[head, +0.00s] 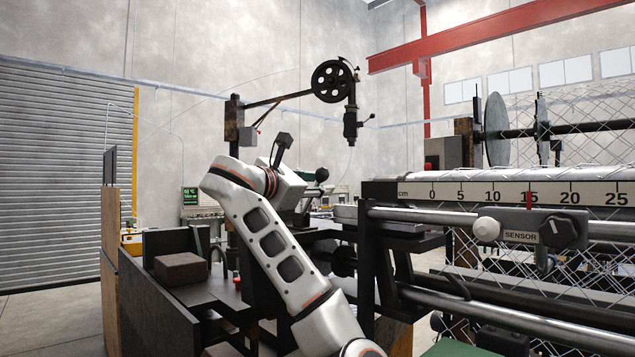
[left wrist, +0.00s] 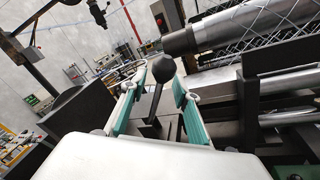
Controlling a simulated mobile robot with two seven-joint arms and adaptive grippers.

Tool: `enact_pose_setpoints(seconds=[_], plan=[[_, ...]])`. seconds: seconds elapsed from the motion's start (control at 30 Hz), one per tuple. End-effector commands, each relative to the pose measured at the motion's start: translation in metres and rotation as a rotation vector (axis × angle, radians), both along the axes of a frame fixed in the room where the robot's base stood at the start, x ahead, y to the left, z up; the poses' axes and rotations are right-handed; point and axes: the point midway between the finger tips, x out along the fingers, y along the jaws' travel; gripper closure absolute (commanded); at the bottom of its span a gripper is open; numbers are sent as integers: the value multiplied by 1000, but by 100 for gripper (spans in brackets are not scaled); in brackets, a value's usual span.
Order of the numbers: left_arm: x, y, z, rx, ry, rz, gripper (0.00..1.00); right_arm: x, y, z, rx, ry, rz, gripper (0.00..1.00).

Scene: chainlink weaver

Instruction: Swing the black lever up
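The black lever has a round black knob (left wrist: 159,68) on a dark stem, and it stands roughly upright in the left wrist view. The knob also shows in the head view (head: 322,174), just beyond my left gripper (head: 316,191). In the left wrist view my left gripper (left wrist: 160,84) is open, with one teal-padded finger on each side of the lever. The knob lies between the fingertips with gaps on both sides, so the fingers do not appear to touch it. The stem's lower end is partly hidden by the gripper body. My right gripper is not in view.
A scaled rail (head: 470,192) with a sensor box (head: 535,228) and metal bars stands at the right. Chain-link mesh (head: 585,125) lies behind it. A brown block (head: 181,268) rests on a dark bench at the left. A black handwheel (head: 332,81) hangs above.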

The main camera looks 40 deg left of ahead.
Motion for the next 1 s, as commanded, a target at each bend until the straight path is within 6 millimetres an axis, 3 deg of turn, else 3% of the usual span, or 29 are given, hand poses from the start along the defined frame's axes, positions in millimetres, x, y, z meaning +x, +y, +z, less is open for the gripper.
enact_pose_setpoints(seconds=[0.37,0.5,1.0], plan=[[6,1,-1,-1,-1,1,70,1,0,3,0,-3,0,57],[6,1,0,-1,-1,1,100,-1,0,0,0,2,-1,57],[6,8,3,-71,5,1,100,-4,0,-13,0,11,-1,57]])
